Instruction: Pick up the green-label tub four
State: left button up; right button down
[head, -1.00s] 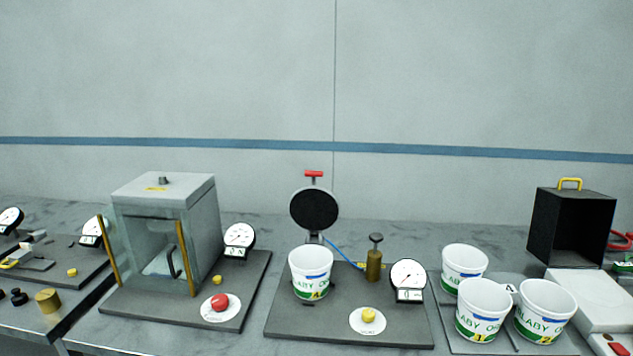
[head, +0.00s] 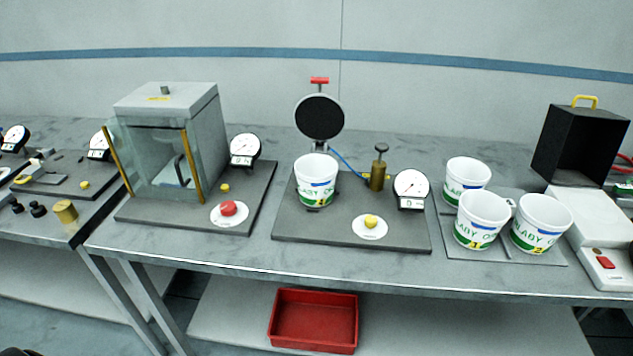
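Several white tubs with green and blue labels stand on the bench. Three more stand on a grey plate at the right: a front left tub (head: 480,222) marked 1, a front right tub (head: 541,225) marked 2, and a back tub (head: 466,184) whose number is hidden. Neither of my grippers is in view.
A glass-sided chamber (head: 168,145) with a red button (head: 228,208) stands left. A brass weight (head: 378,175) and a dial gauge (head: 411,186) are right of the lone tub. A black box (head: 578,147) stands far right. A red bin (head: 314,320) is on the lower shelf.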

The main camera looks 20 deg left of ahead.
aim_at(315, 174)
jog(key=l+u, duration=0.15)
jog(key=u, duration=0.8)
